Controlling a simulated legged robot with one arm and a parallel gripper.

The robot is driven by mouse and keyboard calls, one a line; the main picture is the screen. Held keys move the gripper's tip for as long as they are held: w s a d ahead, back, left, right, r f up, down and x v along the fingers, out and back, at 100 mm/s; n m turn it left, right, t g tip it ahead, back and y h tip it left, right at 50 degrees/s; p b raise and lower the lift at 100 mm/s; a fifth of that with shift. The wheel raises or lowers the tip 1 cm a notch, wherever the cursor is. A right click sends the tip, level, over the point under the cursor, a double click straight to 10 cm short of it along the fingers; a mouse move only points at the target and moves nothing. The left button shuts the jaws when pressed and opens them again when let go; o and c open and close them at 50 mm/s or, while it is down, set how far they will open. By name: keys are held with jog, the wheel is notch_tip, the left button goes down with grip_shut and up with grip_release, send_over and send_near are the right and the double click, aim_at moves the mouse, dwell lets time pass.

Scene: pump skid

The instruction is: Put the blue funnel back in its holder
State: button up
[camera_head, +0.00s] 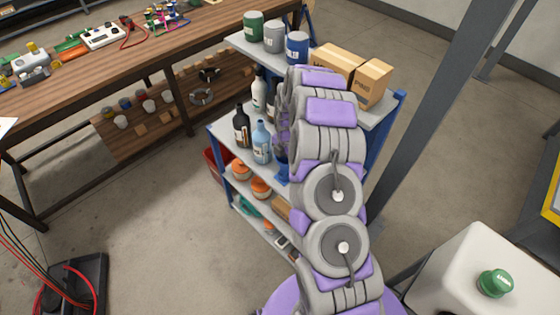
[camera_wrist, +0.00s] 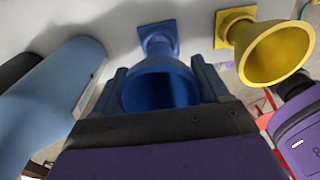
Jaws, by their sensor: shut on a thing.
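The blue funnel (camera_wrist: 158,86) sits between the two fingers of my gripper (camera_wrist: 162,84) in the wrist view, its wide mouth facing the camera. My gripper is shut on it. The funnel's narrow end points at a square blue holder (camera_wrist: 170,28) on the pale shelf surface. I cannot tell whether the spout is inside the holder or just short of it. In the head view, my arm covers most of this spot on the middle shelf.
A yellow funnel (camera_wrist: 275,52) in a square yellow base is close on the right. A light blue bottle (camera_wrist: 50,105) lies close on the left in the wrist view. The shelf rack (camera_head: 225,143) also holds dark and white bottles, with cans and cardboard boxes (camera_head: 371,82) on top.

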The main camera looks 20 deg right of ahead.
jog(key=shift+d+f, duration=0.1)
jog(key=shift+d, duration=1)
jog(key=shift+a, duration=1.05)
jog(key=shift+d, duration=1.55)
jog(key=shift+a, duration=1.9)
jog(key=shift+d+f+b, duration=0.1)
jog(key=shift+d+b, duration=0.25)
jog(key=shift+d, duration=0.4)
jog(key=shift+a+f, duration=0.35)
jog(key=shift+a, duration=0.25)
jog(key=shift+d+f, duration=0.35)
jog(key=shift+d, duration=0.05)
jog(key=shift+s, duration=0.1)
